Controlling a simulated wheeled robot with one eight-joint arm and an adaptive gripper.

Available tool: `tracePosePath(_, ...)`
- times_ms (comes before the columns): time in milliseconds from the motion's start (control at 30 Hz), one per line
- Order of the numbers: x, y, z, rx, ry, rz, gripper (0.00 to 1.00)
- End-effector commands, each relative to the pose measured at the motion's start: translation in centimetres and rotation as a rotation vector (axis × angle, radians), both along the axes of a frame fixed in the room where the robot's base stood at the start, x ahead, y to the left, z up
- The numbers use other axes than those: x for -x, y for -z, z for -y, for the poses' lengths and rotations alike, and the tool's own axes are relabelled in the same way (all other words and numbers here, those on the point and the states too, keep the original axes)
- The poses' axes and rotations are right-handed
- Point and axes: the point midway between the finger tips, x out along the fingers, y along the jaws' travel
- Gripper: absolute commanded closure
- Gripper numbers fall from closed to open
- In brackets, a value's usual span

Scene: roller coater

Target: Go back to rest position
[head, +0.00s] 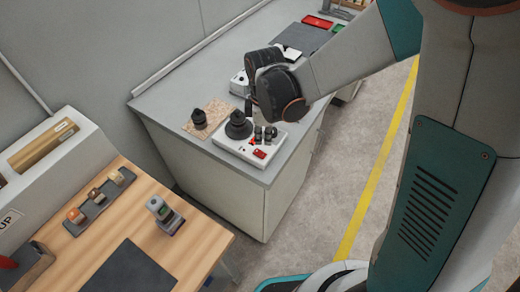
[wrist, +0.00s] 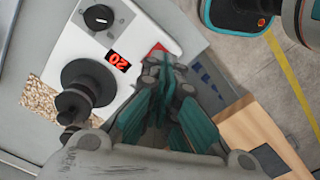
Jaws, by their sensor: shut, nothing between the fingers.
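My gripper (wrist: 160,95) is shut and empty in the wrist view, with its fingertips close to the white roller coater (wrist: 140,40). In the head view my arm reaches over the grey bench, and the gripper (head: 257,117) points down behind the white coater (head: 232,150). The coater has a black stepped round part (head: 238,126), small dark parts and a red display (wrist: 118,61) that seems to read 20. A black knob (wrist: 99,17) shows in the wrist view. I cannot tell whether the fingertips touch the coater.
A dark part stands on a speckled mat (head: 212,113) beside the coater. A wooden table (head: 205,240) at front left holds a small grey device (head: 163,212), a sample rack (head: 98,202) and a dark pad (head: 130,270). Floor with a yellow line (head: 378,170) lies open to the right.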

Motion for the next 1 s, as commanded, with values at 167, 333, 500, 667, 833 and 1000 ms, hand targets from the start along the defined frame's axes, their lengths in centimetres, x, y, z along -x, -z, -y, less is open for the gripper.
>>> tracePosePath(167, 0.0, -0.7, 0.0, 0.000, 0.000, 0.000, 1.00)
tracePosePath(333, 0.0, -0.6, 0.0, 0.000, 0.000, 0.000, 1.00)
tracePosePath(500, 0.0, -0.6, 0.0, 0.000, 0.000, 0.000, 1.00)
tracePosePath(667, 0.0, -0.8, 0.2, -0.001, 0.012, 0.004, 1.00)
tracePosePath(833, 0.5, -2.5, 2.3, -0.015, 0.123, 0.046, 1.00)
tracePosePath(1000, 1.7, -5.1, 5.6, -0.044, 0.321, 0.119, 1.00)
